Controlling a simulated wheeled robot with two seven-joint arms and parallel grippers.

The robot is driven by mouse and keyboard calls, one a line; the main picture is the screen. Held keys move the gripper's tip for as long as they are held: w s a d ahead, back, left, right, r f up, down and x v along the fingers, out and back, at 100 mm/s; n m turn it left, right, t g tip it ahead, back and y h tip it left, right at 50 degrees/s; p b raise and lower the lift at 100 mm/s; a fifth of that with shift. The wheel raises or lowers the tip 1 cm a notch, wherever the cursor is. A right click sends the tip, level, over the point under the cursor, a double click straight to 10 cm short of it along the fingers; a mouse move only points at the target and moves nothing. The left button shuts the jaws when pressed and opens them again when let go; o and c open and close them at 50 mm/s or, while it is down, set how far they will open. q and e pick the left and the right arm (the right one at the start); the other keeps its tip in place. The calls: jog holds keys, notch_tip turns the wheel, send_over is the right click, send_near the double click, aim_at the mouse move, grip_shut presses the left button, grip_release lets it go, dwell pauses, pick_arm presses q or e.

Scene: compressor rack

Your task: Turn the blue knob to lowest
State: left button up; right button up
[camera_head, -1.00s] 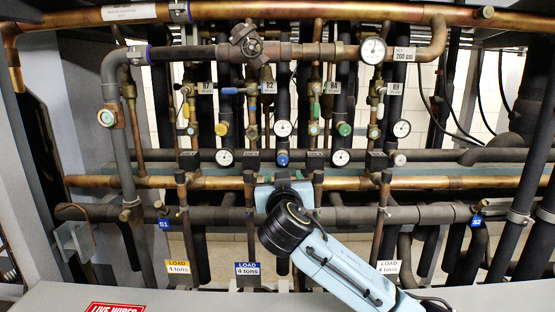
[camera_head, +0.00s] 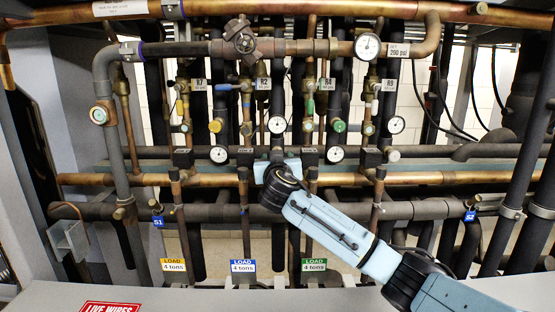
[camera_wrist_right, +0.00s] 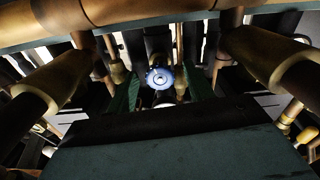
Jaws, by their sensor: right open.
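The blue knob (camera_wrist_right: 159,77) faces the camera near the middle of the right wrist view, with a pale round gauge partly showing just below it. In the head view the knob is hidden behind my right wrist. My right gripper (camera_wrist_right: 160,90) is open, with one dark green finger to the left of the knob and one to the right. The knob shows between and beyond the fingers; I cannot tell whether they touch it. In the head view my right arm reaches up from the lower right, and its wrist hides the fingers. My left gripper is out of view.
A yellow knob (camera_head: 215,126) and a green knob (camera_head: 339,126) sit to either side on the rack. A horizontal copper pipe (camera_head: 425,178) and dark vertical pipes crowd the wrist. Several gauges, including one (camera_head: 277,125) above the wrist, are close by.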

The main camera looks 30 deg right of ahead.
jog(key=shift+c, duration=0.4)
jog(key=c, duration=0.9)
jog(key=shift+n, duration=0.4)
jog(key=shift+n, duration=3)
jog(key=o, duration=1)
